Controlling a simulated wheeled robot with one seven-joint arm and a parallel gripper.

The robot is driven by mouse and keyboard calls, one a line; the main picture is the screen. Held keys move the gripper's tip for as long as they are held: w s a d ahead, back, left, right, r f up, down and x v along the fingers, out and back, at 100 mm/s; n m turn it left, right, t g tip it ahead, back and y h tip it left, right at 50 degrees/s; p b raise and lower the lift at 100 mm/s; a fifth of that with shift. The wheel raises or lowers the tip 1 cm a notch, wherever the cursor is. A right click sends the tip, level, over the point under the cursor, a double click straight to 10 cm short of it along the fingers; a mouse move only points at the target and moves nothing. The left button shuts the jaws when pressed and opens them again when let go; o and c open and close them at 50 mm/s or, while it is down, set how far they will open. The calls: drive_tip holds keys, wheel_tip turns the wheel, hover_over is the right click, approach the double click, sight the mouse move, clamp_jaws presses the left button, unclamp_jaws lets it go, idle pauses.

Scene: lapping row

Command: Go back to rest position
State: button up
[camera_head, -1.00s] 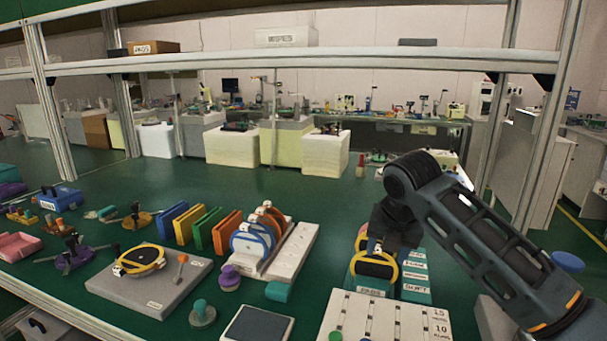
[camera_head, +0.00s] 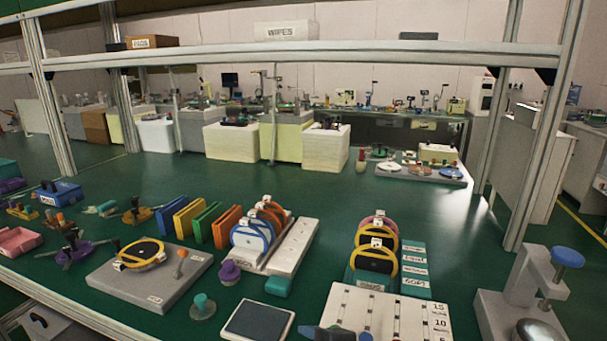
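My gripper is out of view. A dark blue-grey shape at the bottom edge, over the front of the white marked board (camera_head: 352,302), may be a part of my arm; I cannot tell which. The teal rack (camera_head: 415,291) with labelled steps stands behind the board. It holds upright yellow-rimmed rings (camera_head: 376,259), with a pinkish one behind them. Nothing touches the rings.
A grey plate (camera_head: 150,290) carries a flat yellow ring at left. A white rack (camera_head: 288,247) holds blue and orange rings, beside coloured upright plates (camera_head: 205,221). A grey stand with a blue knob (camera_head: 567,257) is at right.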

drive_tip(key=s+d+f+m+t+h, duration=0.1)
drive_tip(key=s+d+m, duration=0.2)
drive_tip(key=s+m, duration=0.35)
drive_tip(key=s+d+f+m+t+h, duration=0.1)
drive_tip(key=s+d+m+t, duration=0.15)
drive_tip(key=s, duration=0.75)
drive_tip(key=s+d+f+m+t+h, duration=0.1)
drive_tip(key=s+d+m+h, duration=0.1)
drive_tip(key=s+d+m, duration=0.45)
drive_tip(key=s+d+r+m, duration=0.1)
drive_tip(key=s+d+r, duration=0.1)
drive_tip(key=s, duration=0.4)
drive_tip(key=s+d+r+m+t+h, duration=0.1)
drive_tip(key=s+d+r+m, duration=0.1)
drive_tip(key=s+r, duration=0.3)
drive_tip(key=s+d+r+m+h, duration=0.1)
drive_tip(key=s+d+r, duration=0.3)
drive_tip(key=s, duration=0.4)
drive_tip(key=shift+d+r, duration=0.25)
